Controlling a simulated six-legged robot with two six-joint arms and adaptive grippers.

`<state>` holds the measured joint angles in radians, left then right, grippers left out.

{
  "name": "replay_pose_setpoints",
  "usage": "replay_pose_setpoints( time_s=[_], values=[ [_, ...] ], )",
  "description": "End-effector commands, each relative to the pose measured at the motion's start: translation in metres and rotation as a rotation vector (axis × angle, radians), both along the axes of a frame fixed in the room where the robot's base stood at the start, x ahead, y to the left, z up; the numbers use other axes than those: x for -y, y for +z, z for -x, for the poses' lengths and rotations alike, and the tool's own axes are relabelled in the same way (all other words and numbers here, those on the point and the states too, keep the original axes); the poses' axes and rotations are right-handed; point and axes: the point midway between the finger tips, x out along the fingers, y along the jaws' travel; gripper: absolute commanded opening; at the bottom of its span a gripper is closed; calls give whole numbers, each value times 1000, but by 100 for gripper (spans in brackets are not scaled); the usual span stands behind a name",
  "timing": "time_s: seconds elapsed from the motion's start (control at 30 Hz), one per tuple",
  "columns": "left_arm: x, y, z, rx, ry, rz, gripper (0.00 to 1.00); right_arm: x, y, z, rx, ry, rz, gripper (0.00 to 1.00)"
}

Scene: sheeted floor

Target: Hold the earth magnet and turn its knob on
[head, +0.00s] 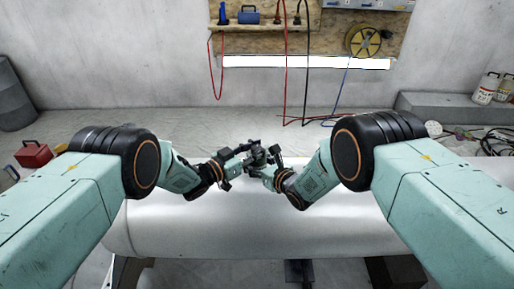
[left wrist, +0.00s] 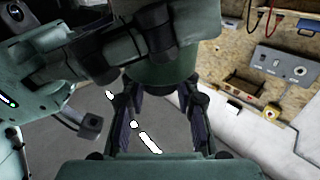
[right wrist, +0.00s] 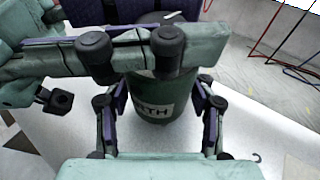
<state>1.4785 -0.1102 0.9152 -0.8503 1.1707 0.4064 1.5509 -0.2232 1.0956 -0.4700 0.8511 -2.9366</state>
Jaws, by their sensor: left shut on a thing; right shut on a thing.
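The earth magnet is a dark green cylinder (right wrist: 155,98) with a white label, partly readable as "RTH", in the right wrist view. It also shows in the left wrist view (left wrist: 158,72) and small in the head view (head: 258,157). My right gripper (right wrist: 160,118) has its fingers on both sides of the labelled body, shut on it. My left gripper (left wrist: 155,118) is shut on the magnet too, coming from the other side; in the head view it shows at the left of the magnet (head: 238,161). The grippers cross close together. The knob is not clearly visible, hidden among fingers.
A large white pipe (head: 160,225) lies below both grippers. A red box (head: 33,153) is on the floor at left. A wooden tool board (head: 305,30) with hanging cables and a yellow reel (head: 362,40) is on the back wall. White jugs (head: 485,88) stand at right.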

Motion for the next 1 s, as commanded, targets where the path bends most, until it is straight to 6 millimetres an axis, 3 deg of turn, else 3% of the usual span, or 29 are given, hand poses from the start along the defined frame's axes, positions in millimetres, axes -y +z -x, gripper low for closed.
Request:
replay_pose_setpoints(
  time_s=[0.4,1.0],
  values=[
    [1,2,-1,7,-170,6,0,0,0,0,-2,-1,-2,11],
    [0,2,0,3,-232,1,0,0,-1,0,-2,-1,1,11]
  ],
)
